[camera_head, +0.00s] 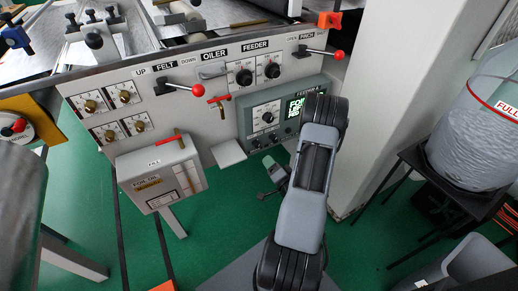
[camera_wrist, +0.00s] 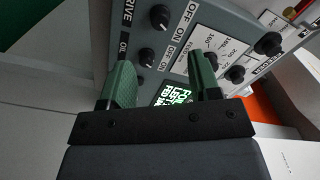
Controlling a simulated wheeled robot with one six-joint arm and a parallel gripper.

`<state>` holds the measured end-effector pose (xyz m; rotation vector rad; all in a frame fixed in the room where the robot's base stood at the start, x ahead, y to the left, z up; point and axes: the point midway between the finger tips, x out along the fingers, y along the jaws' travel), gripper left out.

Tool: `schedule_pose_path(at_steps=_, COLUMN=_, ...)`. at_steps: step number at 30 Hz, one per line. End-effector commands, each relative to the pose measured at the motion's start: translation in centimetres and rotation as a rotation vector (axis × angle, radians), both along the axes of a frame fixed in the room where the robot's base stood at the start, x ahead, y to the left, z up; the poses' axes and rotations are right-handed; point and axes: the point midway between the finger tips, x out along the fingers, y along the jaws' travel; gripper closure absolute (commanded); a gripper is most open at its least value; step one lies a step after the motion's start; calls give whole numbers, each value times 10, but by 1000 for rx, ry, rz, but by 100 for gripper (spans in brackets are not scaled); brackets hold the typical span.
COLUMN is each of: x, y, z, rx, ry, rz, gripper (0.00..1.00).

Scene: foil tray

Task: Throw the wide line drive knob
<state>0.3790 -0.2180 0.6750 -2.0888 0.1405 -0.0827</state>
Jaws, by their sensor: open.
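In the wrist view a dark round knob (camera_wrist: 158,18) sits on the grey control box (camera_wrist: 225,22), between the word DRIVE and an OFF/ON label. A second, smaller-looking knob (camera_wrist: 147,56) sits beside it, near OIL and another OFF/ON label. My gripper (camera_wrist: 160,72) is open, its two green fingers apart, with nothing between them. Its fingers stand in front of the box, over its lit green display (camera_wrist: 172,96), below the DRIVE knob in the picture. In the head view the control box (camera_head: 246,110) is partly hidden behind my arm; its lower knobs are too small to tell apart.
In the head view, red-ball levers (camera_head: 198,90) and feeder knobs (camera_head: 244,77) are on the panel above. A white pillar (camera_head: 385,90) stands right of my arm. Green floor (camera_head: 225,225) lies open below.

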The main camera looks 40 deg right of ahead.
Motion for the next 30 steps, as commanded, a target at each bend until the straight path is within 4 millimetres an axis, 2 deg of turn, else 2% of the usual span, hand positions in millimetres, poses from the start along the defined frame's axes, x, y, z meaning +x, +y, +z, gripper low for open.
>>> schedule_pose_path(at_steps=1, x=12, y=0, z=1, rx=-4, ry=-2, rz=6, gripper=43)
schedule_pose_path(at_steps=6, x=44, y=-5, z=1, rx=-4, ry=-1, rz=5, gripper=43)
schedule_pose_path(at_steps=15, x=86, y=-11, z=0, rx=-3, ry=1, rz=2, gripper=43)
schedule_pose_path(at_steps=21, x=97, y=-13, z=0, rx=-2, ry=1, rz=-1, gripper=43)
schedule_pose_path(at_steps=30, x=99, y=-13, z=0, rx=-2, ry=1, rz=-1, gripper=43)
